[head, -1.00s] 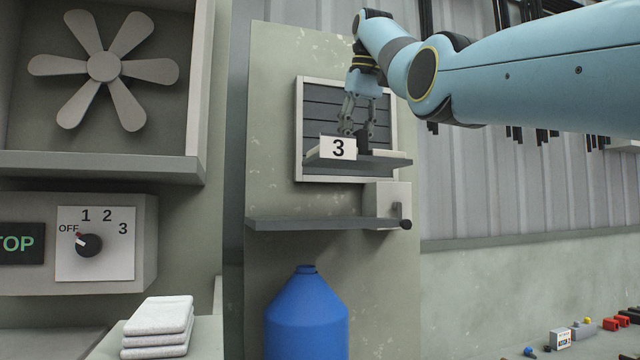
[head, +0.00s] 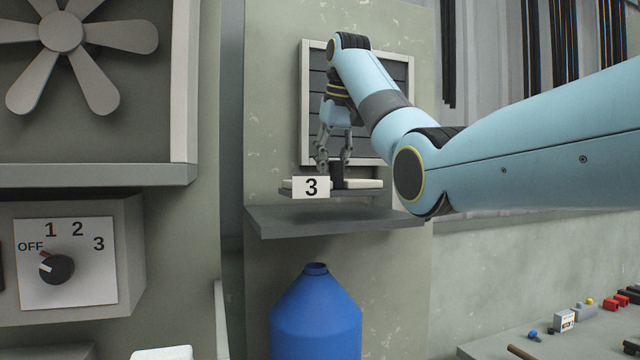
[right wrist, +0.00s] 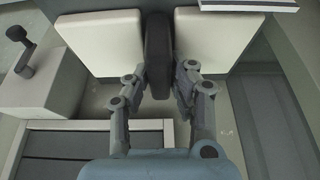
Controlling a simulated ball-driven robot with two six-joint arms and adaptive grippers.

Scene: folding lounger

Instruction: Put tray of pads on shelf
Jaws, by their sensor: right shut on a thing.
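A dark grey tray (head: 352,193) carries two off-white pads, one on each side of an upright dark handle (right wrist: 158,50). A white tag marked 3 (head: 311,188) is on its front. My right gripper (head: 333,170) reaches down from above and is shut on the handle. The left pad (right wrist: 100,42) and right pad (right wrist: 215,42) show in the right wrist view. The tray looks level, just above the grey wall shelf (head: 330,222); I cannot tell whether they touch. My left gripper is out of view.
A louvred vent (head: 388,140) is on the wall behind. A box with a crank (right wrist: 40,75) is beside the tray in the right wrist view. A blue bottle (head: 315,320) stands below the shelf. A dial panel (head: 66,262) and fan (head: 62,35) are at left.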

